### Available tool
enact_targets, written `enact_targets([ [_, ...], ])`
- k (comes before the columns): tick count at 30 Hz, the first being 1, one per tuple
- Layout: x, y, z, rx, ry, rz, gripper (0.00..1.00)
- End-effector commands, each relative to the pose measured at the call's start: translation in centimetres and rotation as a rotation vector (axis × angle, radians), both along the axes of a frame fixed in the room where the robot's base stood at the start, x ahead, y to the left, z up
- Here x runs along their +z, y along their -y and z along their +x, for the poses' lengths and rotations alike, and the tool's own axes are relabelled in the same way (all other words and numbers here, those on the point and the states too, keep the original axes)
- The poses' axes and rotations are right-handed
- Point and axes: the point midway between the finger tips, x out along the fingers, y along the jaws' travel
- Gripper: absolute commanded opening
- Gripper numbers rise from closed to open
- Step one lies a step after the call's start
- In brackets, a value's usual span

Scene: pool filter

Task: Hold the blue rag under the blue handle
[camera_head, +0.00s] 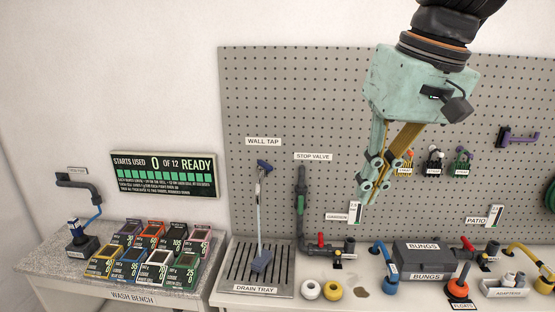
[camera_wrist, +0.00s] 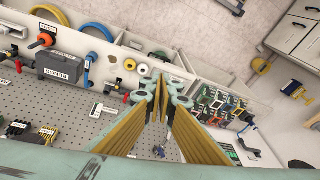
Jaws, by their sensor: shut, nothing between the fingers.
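A wall tap with a dark blue handle (camera_head: 264,165) is on the pegboard under the "WALL TAP" label. A long pale grey-blue shape runs down from it to a slate-blue piece (camera_head: 261,261) over the drain tray (camera_head: 286,289). I cannot tell if this piece is the blue rag; nothing else is clearly a rag. My gripper (camera_head: 368,195) is shut and empty, pointing down in front of the pegboard, right of the tap and above the bench. Its shut fingers also show in the wrist view (camera_wrist: 160,92).
The stop valve pipe (camera_head: 301,205) stands between the tap and my gripper. A red-handled valve (camera_head: 322,243), a blue hose (camera_head: 384,258) and a dark bungs box (camera_head: 424,258) sit along the bench. Several coloured cartridges (camera_head: 148,254) lie on the wash bench at left.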

Motion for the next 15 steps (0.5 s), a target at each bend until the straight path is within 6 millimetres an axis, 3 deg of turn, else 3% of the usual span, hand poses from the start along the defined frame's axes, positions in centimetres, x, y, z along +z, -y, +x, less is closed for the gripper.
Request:
enact_targets([
  [15, 2.4, -1.9, 10.0, 0.089, -0.026, 0.056, 0.0],
])
